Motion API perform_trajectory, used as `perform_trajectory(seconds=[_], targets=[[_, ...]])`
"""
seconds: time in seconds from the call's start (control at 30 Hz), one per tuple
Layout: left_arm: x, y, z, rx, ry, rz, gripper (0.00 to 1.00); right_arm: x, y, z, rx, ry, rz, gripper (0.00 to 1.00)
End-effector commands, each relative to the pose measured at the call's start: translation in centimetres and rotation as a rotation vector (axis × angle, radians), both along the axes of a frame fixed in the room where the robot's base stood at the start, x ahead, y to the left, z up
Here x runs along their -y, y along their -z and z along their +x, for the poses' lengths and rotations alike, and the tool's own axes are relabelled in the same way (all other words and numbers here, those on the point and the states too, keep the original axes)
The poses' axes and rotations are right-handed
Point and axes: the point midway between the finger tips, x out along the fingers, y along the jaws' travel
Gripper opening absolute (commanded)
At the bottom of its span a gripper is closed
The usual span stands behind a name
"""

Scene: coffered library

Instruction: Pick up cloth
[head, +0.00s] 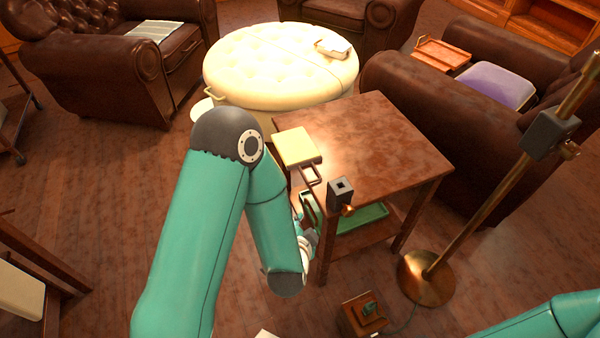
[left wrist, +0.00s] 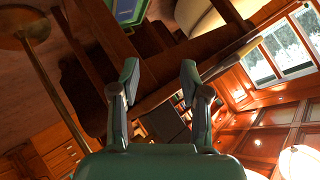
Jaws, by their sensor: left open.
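I cannot tell for certain which thing is the cloth. A flat pale yellow piece (head: 297,147), perhaps the folded cloth, lies at the left edge of the wooden side table (head: 385,135). A folded striped white piece (head: 155,31) lies on the left armchair. My left gripper (head: 307,212) is low beside the table's left side, below the tabletop, partly hidden by my forearm. In the left wrist view, my left gripper (left wrist: 160,78) has its fingers apart with nothing between them. Only part of my right arm shows at the lower right; its gripper is out of view.
A black box-shaped object (head: 341,192) stands at the table's front corner. A green tray (head: 362,217) is on the lower shelf. A brass floor lamp (head: 427,277) and a small wooden box (head: 362,314) stand nearby. A cream ottoman (head: 262,62) is behind.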

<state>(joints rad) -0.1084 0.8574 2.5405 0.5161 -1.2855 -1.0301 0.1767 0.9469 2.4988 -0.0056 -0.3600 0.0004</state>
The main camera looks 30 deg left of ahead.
Motion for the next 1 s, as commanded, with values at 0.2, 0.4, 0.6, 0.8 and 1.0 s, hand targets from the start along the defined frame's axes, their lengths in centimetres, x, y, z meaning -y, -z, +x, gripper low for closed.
perform_trajectory(seconds=[0.2,0.4,0.6,0.8,1.0], targets=[[-1.7,0.9,1.3,0.194,0.034,0.519,0.46,0.0,9.8,0.0,0.000,0.000,0.000,0.31],[-2.3,-1.1,0.7,0.252,0.004,0.834,0.46,0.0,13.2,0.0,0.001,0.000,0.000,0.31],[-3.1,-2.2,1.1,0.262,-0.016,0.928,0.46,0.0,13.8,0.0,0.001,0.000,0.000,0.31],[-5.1,-2.3,4.2,0.260,-0.021,0.928,0.46,0.0,14.3,0.0,0.001,0.000,0.000,0.31],[-7.2,-2.3,7.9,0.262,-0.017,0.928,0.46,0.0,14.9,0.0,0.001,0.000,0.000,0.31]])
